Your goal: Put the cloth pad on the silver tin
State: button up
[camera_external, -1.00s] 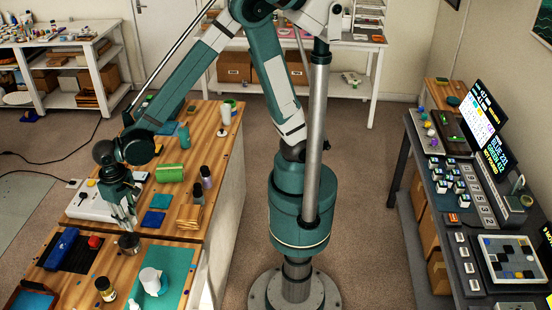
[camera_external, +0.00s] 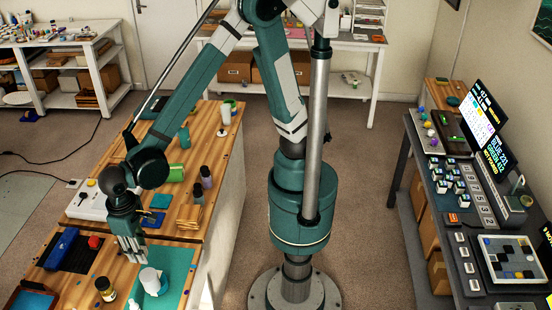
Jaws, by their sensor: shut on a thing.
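My gripper (camera_external: 133,257) points down over the front-left wooden bench, just left of a white cup. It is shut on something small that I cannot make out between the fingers. The silver tin is hidden from this side by my gripper; a dark metallic round tin showed at this spot a second ago. I cannot tell whether either is the cloth pad.
The white cup (camera_external: 151,281) stands on a teal mat (camera_external: 177,270) close to the right. A dark jar with a yellow label (camera_external: 105,288) stands in front. A blue object (camera_external: 62,243) and a red knob (camera_external: 95,243) are to the left. Bottles (camera_external: 206,176) stand behind.

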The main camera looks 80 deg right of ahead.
jog(key=shift+f, duration=0.1)
dwell(0.3)
send_over(150, 275)
jog(key=shift+f, duration=2.85)
jog(key=shift+f, duration=2.1)
jog(key=shift+f, duration=0.15)
jog(key=o, duration=0.9)
jog(key=shift+c, duration=0.2)
jog(key=shift+r, duration=0.2)
jog(key=shift+w+r, duration=0.1)
jog(key=shift+r, duration=5.9)
